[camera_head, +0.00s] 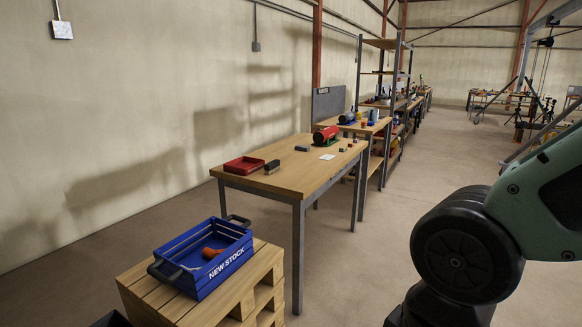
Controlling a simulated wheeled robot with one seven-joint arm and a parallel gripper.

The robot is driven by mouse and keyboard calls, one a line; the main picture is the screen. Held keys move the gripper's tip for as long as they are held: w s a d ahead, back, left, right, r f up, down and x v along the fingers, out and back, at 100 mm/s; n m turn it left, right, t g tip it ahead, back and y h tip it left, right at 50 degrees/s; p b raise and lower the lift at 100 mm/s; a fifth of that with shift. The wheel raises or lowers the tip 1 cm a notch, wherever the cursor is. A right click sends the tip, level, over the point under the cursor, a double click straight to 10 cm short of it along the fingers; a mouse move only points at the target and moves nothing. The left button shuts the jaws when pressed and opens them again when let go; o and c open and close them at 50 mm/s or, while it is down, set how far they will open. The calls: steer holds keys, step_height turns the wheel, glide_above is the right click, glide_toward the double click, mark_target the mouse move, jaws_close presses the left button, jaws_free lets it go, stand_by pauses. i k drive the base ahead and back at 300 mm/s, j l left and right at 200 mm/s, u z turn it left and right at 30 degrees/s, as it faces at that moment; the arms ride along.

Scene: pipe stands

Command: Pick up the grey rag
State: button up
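I cannot pick out a grey rag for certain in this view. A small grey item (302,148) lies on the near wooden table (291,182), but it is too small to tell whether it is cloth. A dark grey block-like item (272,167) sits beside a red tray (243,166) on the same table. My gripper is outside the view; only part of my arm shows at the lower right, well apart from the table.
A blue "NEW STOCK" crate (224,275) holding an orange item (211,252) stands on a wooden pallet stack (243,291). A red cylinder (320,136), a white card (327,157) and small items are on the table. Floor right of the table is clear.

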mark_target(300, 148)
steer(key=i+l+z, duration=0.25)
steer(key=i, duration=0.25)
steer(key=i+l+z, duration=0.25)
steer(key=i, duration=0.25)
steer(key=i+z, duration=0.25)
steer(key=i, duration=0.25)
steer(key=i+z, duration=0.15)
steer(key=i, duration=0.85)
steer(key=i+j+z, duration=0.1)
steer(key=i, duration=0.9)
steer(key=i+u, duration=0.3)
steer(key=i, duration=0.3)
steer(key=i+l+u, duration=0.2)
steer(key=i+u, duration=0.15)
steer(key=i, duration=0.25)
steer(key=i+j+u, duration=0.1)
steer(key=u, duration=0.35)
steer(key=i+u, duration=0.55)
steer(key=u, duration=0.4)
steer(key=i+l+u, duration=0.2)
steer(key=u, duration=0.25)
steer(key=i+l+u, duration=0.15)
steer(key=i+u, duration=0.25)
steer(key=k, duration=0.1)
